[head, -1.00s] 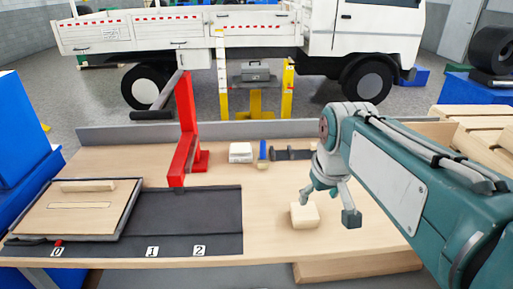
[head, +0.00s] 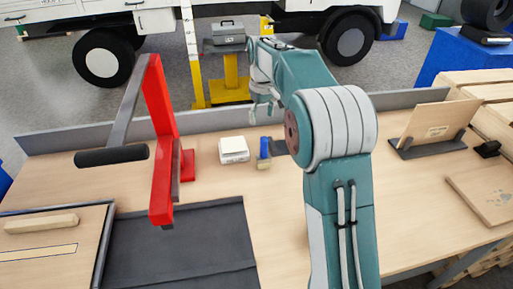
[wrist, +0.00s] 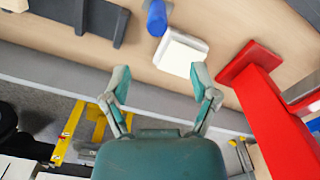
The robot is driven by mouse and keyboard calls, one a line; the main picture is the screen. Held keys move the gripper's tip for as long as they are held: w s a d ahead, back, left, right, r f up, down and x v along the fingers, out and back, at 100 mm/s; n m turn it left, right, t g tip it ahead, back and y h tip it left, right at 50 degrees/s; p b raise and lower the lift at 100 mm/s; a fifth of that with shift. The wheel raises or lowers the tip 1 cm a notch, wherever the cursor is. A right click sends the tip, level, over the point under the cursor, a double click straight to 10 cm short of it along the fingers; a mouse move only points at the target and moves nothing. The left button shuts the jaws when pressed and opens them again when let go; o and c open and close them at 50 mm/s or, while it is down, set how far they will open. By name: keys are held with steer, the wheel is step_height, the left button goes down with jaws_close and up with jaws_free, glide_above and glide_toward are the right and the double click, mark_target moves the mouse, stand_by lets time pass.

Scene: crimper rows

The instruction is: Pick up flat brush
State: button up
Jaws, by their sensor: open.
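The flat brush, with a blue handle and a tan end, is near the back of the workbench in the head view (head: 264,150). My gripper (wrist: 160,73) is open and empty, fingers spread. In the head view my gripper (head: 263,108) is near the bench's back edge, apart from the brush. The brush lies beyond the fingertips in the wrist view.
A white block (head: 233,149) sits just left of the brush. A red stand (head: 162,140) with a black-handled lever is farther left. A dark holder (head: 408,148) with a board stands right. A grey raised strip (head: 80,138) lines the back edge. My arm hides part of the bench.

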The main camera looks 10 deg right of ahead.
mark_target(264, 138)
steer(key=f, duration=1)
steer(key=shift+s+d+f, duration=0.4)
jaws_close()
